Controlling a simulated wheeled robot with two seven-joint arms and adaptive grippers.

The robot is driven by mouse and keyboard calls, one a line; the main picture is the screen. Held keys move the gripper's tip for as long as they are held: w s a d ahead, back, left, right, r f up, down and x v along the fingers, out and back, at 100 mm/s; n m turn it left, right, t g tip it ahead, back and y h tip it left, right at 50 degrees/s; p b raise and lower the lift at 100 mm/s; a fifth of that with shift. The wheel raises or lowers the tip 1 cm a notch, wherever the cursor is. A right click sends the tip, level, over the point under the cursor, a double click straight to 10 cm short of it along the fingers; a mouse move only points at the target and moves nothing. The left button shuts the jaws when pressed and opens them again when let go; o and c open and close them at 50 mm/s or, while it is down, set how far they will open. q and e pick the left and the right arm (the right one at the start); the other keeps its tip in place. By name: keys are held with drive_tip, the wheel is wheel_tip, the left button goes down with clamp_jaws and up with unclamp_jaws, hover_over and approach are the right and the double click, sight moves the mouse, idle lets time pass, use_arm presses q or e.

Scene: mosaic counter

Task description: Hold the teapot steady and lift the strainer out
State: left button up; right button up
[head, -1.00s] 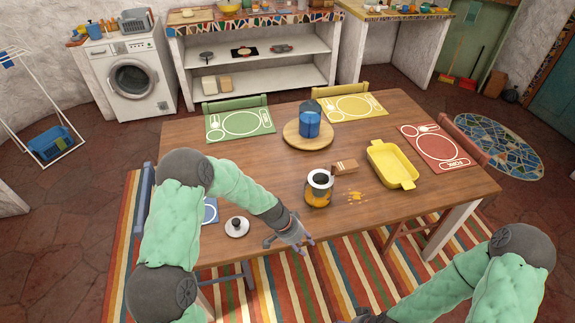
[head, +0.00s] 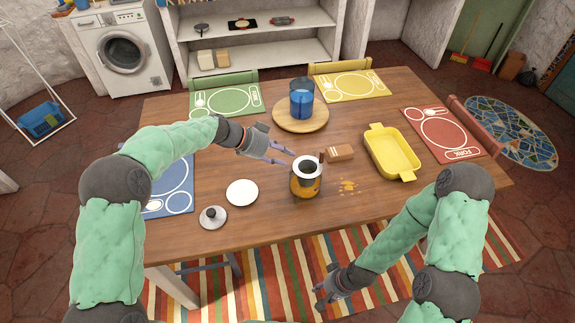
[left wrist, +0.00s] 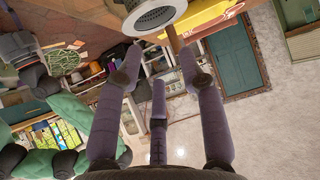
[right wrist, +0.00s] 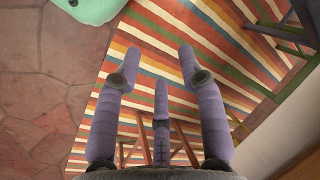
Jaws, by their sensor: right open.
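The amber teapot (head: 306,186) stands upright near the table's front edge. The strainer (head: 306,166), with a pale rim and dark inside, sits in its mouth. A dark brown handle-like piece (head: 322,157) shows at its upper right. My left gripper (head: 288,158) is open and empty just left of the teapot's top, apparently not touching. In the left wrist view the strainer's ring and mesh (left wrist: 155,14) lie beyond the spread fingers (left wrist: 159,58).
A lid (head: 213,217) and white saucer (head: 241,193) lie left of the teapot.

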drive_tip(key=w+a+r+n+g, duration=0.1)
drive_tip(key=w+a+r+n, duration=0.3)
drive_tip(key=a+r, duration=0.3)
drive_tip(key=w+a+r+n+g+h, duration=0.1)
drive_tip(key=w+a+r+n, duration=0.3)
drive_tip(key=r, duration=0.5)
drive_tip(key=w+a+r+n, duration=0.4)
drive_tip(key=w+a+r, duration=0.1)
drive_tip(key=a+r, duration=0.15)
wheel_tip(320, 180, up, 6)
drive_tip(key=n+t+h, duration=0.2)
drive_tip(key=n+h, duration=0.1)
drive_tip(key=n, duration=0.3)
hover_over(296, 193)
drive_tip(key=shift+s+r, duration=0.1)
drive_tip(key=shift+s, duration=0.05)
wheel_tip(296, 193, down, 11)
drive_tip(key=shift+r, duration=0.15)
clamp_jaws()
